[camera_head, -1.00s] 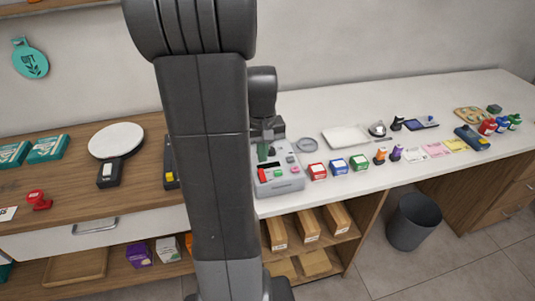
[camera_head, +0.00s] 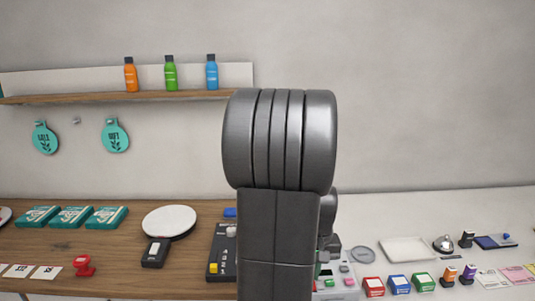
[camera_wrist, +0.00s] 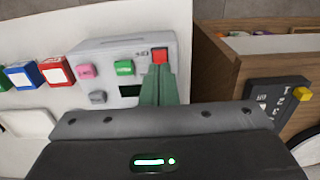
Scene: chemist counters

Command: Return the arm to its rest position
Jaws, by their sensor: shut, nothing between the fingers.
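My gripper (camera_wrist: 158,84) shows in the wrist view as two green fingers closed together, with nothing between them. Its tips are over the front of a grey device (camera_wrist: 108,50), close below a red button (camera_wrist: 160,54) in the picture. I cannot tell whether they touch it. In the head view my dark arm stands upright in the middle and hides most of the gripper and part of the grey device (camera_head: 350,283).
A dark panel with a yellow button (camera_head: 213,267) stands left of my arm, beside a white round plate (camera_head: 169,221). Red, blue and green boxes (camera_head: 398,284) stand to the right. A wall shelf (camera_head: 60,98) holds orange, green and blue bottles.

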